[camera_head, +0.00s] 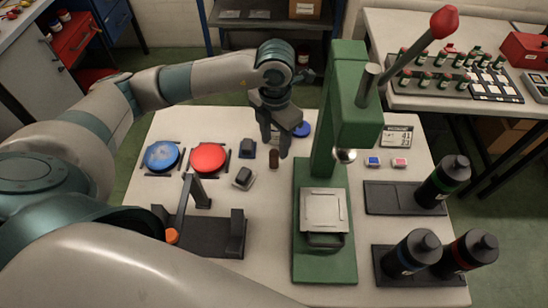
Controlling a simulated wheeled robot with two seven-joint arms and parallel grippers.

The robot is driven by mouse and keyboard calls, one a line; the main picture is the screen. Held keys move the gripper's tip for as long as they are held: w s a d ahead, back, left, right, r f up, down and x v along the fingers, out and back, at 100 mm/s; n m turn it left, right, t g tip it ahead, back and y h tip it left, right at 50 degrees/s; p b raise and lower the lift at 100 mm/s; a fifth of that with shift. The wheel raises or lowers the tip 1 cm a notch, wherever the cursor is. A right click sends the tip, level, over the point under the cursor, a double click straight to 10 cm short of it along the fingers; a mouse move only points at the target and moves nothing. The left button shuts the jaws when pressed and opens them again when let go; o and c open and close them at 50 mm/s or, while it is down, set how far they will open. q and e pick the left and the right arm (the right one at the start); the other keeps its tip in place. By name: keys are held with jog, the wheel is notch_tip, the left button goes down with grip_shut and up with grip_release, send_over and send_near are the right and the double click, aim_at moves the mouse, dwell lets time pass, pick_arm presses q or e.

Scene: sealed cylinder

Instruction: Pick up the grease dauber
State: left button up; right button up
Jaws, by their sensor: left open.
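A small, short dark brown piece (274,159), which may be the grease dauber, stands on the pale table just below my left gripper. My left gripper (275,146) is open, with its fingers pointing down above and around the brown piece's top. I cannot tell whether they touch it. A slim dark bar with an orange end (172,236) rests at a black stand (205,240) left of the press. My right gripper is not in view.
A green press (325,255) with a red-knobbed lever stands right of the left gripper. Blue (161,156) and red (209,158) discs lie to the left. Small dark blocks (243,178) sit nearby. A blue disc (301,130) lies behind the fingers. Black bottles (442,182) stand on the right.

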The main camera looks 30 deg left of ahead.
aim_at(274, 152)
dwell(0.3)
pick_arm(q)
jog(key=shift+f, duration=0.25)
jog(key=f, duration=0.1)
jog(key=f+p, duration=0.2)
jog(key=shift+s+f, duration=0.25)
jog(key=shift+f, duration=0.55)
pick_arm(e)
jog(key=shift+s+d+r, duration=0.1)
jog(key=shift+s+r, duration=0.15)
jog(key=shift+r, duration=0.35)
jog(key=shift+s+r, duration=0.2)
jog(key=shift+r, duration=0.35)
pick_arm(q)
grip_shut()
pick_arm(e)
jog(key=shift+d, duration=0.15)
